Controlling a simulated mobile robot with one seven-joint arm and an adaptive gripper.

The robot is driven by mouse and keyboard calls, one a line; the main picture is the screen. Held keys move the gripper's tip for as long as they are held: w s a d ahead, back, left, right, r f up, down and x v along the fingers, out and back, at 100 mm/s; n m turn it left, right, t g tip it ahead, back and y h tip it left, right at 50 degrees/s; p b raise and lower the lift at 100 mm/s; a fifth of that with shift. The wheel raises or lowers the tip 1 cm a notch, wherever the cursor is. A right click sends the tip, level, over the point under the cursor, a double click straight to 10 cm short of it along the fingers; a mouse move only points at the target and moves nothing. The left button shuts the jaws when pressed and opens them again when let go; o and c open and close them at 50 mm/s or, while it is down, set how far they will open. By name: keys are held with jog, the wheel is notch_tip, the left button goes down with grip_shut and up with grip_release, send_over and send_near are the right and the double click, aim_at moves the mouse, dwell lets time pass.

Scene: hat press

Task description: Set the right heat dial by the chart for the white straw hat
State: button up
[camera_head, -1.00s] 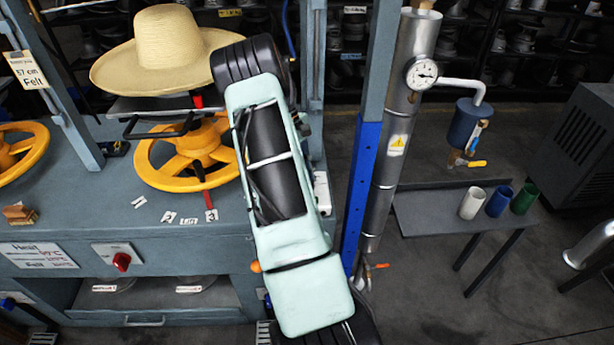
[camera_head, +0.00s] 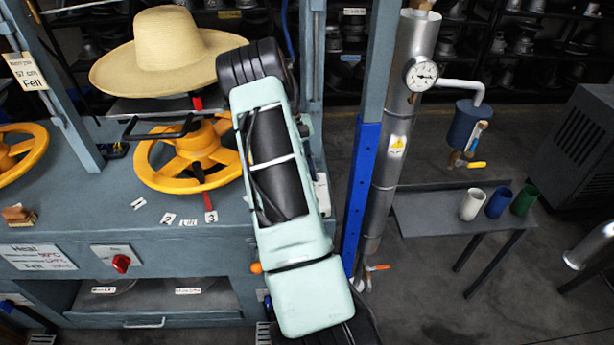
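A wide-brimmed pale straw hat (camera_head: 165,48) sits on the press at the upper left; it looks cream to tan. A red dial (camera_head: 121,263) on a white plate is on the grey front panel, its pointer angle too small to read surely. Left of it is the heat chart (camera_head: 38,257), a white card with "Heat" and "Felt" lines and some red figures, mostly too small to read. Whether this dial is the right one is unclear. My pale green and black arm stands in front of the press's right part and hides some panel. My gripper is not visible.
Yellow handwheels (camera_head: 190,152) stand on the press table, with small number cards (camera_head: 168,218) in front. A brown brush (camera_head: 18,215) lies at the left. A blue and grey post (camera_head: 362,190) and a steel pipe (camera_head: 395,150) with a gauge stand right of my arm.

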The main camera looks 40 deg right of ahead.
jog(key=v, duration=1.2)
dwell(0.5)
